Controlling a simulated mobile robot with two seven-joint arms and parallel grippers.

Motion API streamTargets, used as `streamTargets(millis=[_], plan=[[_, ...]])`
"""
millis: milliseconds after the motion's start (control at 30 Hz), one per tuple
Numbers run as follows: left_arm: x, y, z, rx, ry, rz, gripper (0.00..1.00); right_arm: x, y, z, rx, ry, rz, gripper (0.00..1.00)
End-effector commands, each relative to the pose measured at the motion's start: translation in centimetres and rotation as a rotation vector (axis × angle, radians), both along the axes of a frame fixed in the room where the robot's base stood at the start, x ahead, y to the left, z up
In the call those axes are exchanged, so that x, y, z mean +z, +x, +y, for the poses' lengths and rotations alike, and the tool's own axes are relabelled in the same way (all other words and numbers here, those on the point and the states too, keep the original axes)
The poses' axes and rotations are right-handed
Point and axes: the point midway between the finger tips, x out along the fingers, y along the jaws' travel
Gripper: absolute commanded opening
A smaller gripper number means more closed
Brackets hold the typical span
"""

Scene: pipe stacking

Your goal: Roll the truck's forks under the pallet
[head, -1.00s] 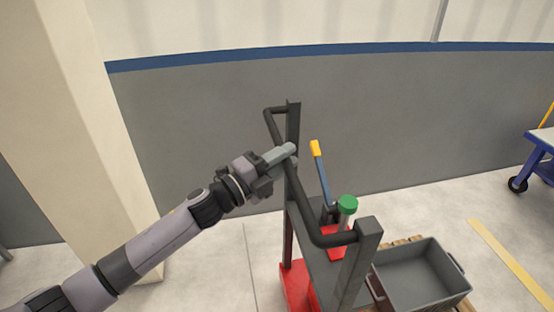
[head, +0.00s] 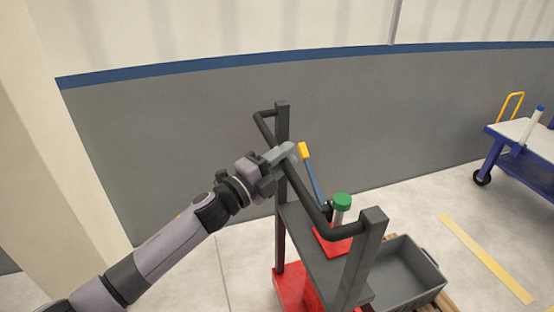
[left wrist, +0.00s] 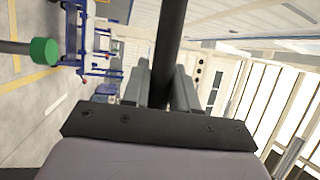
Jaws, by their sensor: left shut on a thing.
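The truck (head: 296,238) has a dark frame with a red base, a blue lever with a yellow grip and a green-capped post. My left gripper (head: 284,153) is shut on the truck's dark handle bar (head: 310,203). In the left wrist view the bar (left wrist: 172,45) runs between the two fingers. The pallet (head: 441,303) shows only as a strip of wooden slats at the lower right, beyond the truck, under a grey bin. The forks are hidden behind the truck's frame, so I cannot tell how they lie to the pallet. My right gripper is not in view.
The grey bin (head: 408,275) sits on the pallet. A blue cart (head: 520,150) on wheels stands at the far right. A yellow floor line (head: 487,258) runs between them. A grey wall with a blue stripe is behind, and a pale pillar (head: 60,150) is on the left.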

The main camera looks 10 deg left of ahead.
Motion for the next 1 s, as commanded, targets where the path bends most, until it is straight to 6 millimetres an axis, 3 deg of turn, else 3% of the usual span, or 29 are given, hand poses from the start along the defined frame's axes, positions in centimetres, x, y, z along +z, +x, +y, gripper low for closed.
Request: streamTargets(millis=[33, 233, 267, 300, 667, 1000], plan=[[0.2, -0.3, -0.7, -0.016, -0.003, -0.006, 0.0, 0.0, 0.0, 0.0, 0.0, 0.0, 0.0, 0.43], [0.2, -0.4, -0.8, -0.02, -0.004, -0.007, 0.0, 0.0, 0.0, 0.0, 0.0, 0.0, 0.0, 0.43], [0.2, -0.4, -0.8, -0.021, -0.004, -0.007, 0.38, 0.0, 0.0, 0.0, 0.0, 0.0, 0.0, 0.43], [0.2, -0.4, -0.8, -0.02, -0.003, -0.006, 0.48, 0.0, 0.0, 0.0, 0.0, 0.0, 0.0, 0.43], [-0.1, -0.5, -0.1, -0.011, -0.003, -0.002, 0.48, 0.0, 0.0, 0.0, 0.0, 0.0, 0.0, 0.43], [-0.9, -3.7, 2.5, -0.014, -0.002, -0.003, 0.48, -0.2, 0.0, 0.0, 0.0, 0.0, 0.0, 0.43]])
